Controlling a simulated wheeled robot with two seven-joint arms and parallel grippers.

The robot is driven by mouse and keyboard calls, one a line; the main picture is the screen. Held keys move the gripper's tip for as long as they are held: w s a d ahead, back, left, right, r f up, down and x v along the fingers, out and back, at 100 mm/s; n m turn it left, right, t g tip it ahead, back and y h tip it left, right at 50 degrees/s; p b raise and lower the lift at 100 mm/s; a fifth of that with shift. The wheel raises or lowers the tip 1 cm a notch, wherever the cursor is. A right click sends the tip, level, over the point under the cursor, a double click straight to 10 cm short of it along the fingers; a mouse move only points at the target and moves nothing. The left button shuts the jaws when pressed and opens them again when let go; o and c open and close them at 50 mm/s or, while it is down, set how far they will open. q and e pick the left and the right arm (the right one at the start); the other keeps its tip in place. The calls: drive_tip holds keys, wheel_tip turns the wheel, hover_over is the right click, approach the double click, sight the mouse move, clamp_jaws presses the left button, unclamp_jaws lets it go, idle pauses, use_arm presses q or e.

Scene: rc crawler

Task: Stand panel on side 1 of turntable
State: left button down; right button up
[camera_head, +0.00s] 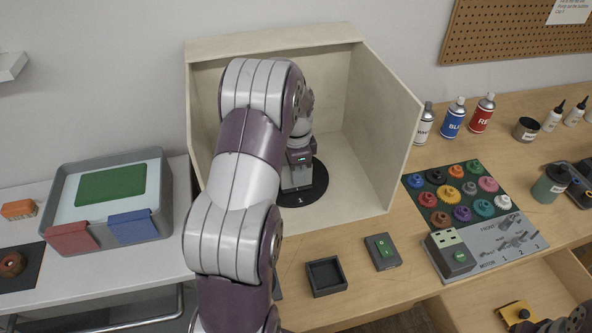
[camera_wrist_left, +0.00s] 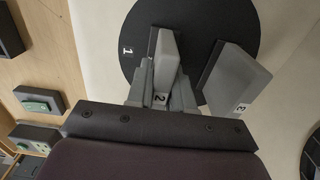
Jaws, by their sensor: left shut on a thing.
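The turntable (camera_wrist_left: 190,15) is a black disc inside a pale open box; its label 1 (camera_wrist_left: 127,50) shows in the left wrist view. The disc also shows in the head view (camera_head: 318,184), partly covered by my arm. My left gripper (camera_wrist_left: 162,85) is shut on a light grey panel (camera_wrist_left: 167,45) with a dark face, over the disc. A label 2 shows between the fingers. A similar grey panel (camera_wrist_left: 238,78), labelled 3, is at the disc's edge, beside the held one. I cannot tell whether the held panel touches the disc.
The pale box (camera_head: 385,130) has walls at the back and right. Spray cans (camera_head: 454,117), a mat of coloured knobs (camera_head: 455,192), a small black tray (camera_head: 326,276) and a green-topped box (camera_head: 382,251) are on the table. A grey bin (camera_head: 160,195) stands at left.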

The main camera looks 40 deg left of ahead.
use_arm(q)
drive_tip(key=c, duration=1)
unclamp_jaws()
drive_tip(key=shift+f, duration=0.1)
wheel_tip(320, 180, up, 5)
drive_tip(key=shift+w+r, duration=0.1)
drive_tip(key=shift+r, duration=0.1)
wheel_tip(320, 180, up, 7)
drive_tip(key=p, duration=0.6)
drive_tip(key=shift+p, duration=0.3)
